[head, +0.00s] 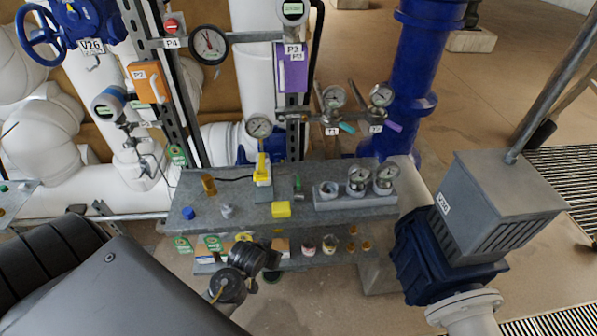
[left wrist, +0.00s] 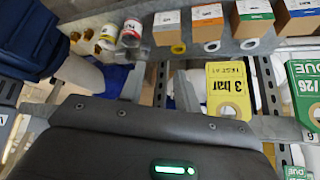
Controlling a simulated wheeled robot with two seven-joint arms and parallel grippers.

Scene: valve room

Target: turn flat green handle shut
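A teal-green flat lever (head: 347,128) shows on the small valve under the left of two gauges, behind the bench. A small green upright piece (head: 297,184) stands on the bench top; I cannot tell which of these is the task's handle. Nothing touches either. My left gripper (head: 271,262) is low in front of the bench, below both green pieces. In the left wrist view its two grey fingers (left wrist: 159,78) stand apart with nothing visibly held between them; neither green piece is identifiable there. My right gripper is not in view.
The grey bench (head: 330,220) carries a yellow block (head: 281,209) and a gauge block (head: 355,203). A yellow tag (left wrist: 229,90) hangs near my left gripper. A blue pipe (head: 408,85) and a grey box on a blue valve (head: 485,205) stand right.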

